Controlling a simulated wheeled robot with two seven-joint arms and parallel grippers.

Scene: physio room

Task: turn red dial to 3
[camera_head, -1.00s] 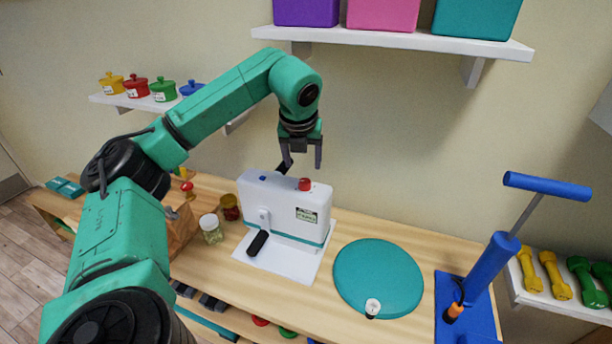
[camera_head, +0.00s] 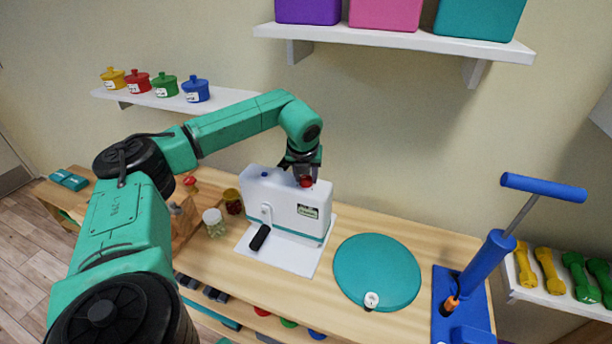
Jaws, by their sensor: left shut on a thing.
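The red dial (camera_head: 306,182) sits on top of the white machine (camera_head: 283,201) near its right end. My left gripper (camera_head: 305,176) points down from above and is shut on the red dial, with its fingers on the dial's sides. The dial's number marks are too small to read. The machine also has a small blue knob (camera_head: 264,174) on top and a crank with a black handle (camera_head: 260,237) on its front. My right gripper does not show.
A teal disc (camera_head: 377,270) with a small white knob lies to the right of the machine. A blue pump (camera_head: 478,272) stands further right. Jars (camera_head: 213,222) and a wooden box stand to the left. A shelf with bins (camera_head: 395,38) hangs above.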

